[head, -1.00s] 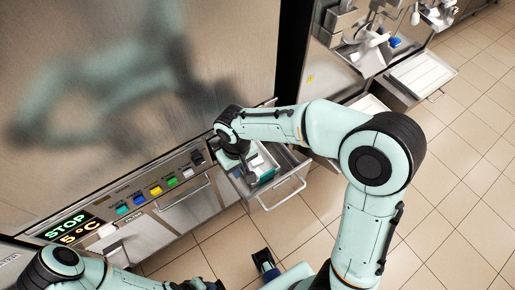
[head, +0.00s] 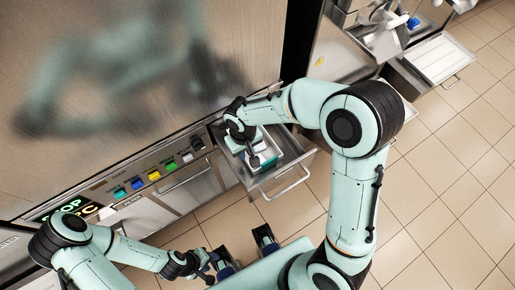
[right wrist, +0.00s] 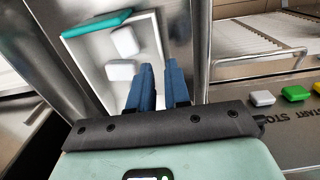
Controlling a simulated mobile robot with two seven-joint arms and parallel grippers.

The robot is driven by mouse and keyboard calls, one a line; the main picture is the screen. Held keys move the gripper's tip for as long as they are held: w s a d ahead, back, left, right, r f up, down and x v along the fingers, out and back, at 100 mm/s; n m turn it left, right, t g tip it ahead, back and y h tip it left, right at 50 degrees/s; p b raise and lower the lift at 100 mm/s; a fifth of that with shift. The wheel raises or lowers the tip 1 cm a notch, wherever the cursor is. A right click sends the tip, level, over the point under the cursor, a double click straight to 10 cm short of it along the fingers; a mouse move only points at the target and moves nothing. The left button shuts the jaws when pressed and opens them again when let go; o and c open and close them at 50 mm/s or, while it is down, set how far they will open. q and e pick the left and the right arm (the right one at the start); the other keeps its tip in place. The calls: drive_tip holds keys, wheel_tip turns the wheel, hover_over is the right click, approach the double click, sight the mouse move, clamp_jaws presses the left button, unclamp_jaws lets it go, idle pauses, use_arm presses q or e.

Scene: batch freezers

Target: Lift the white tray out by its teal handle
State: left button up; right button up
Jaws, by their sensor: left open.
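The white tray (right wrist: 140,60) lies in an open steel drawer, with a teal handle (right wrist: 97,22) along its far edge in the right wrist view. Two white blocks (right wrist: 122,55) lie in the tray. In the head view the tray (head: 270,150) is partly hidden by my right arm. My right gripper (head: 254,161) points down over the tray. In the right wrist view its blue fingers (right wrist: 159,64) stand a little apart near the tray's side rim, away from the handle. My left gripper (head: 207,266) is open and empty, low in front of the machine.
The drawer (head: 291,179) has steel walls and a bar pull at its front. Coloured buttons (head: 154,176) line the machine panel to its left. Another machine with a pulled-out tray (head: 436,60) stands at the right. The tiled floor (head: 440,190) is clear.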

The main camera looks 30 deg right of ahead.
drive_tip(key=f, duration=0.5)
drive_tip(key=shift+w+a, duration=0.1)
drive_tip(key=shift+w, duration=0.1)
drive_tip(key=shift+r, duration=0.1)
clamp_jaws()
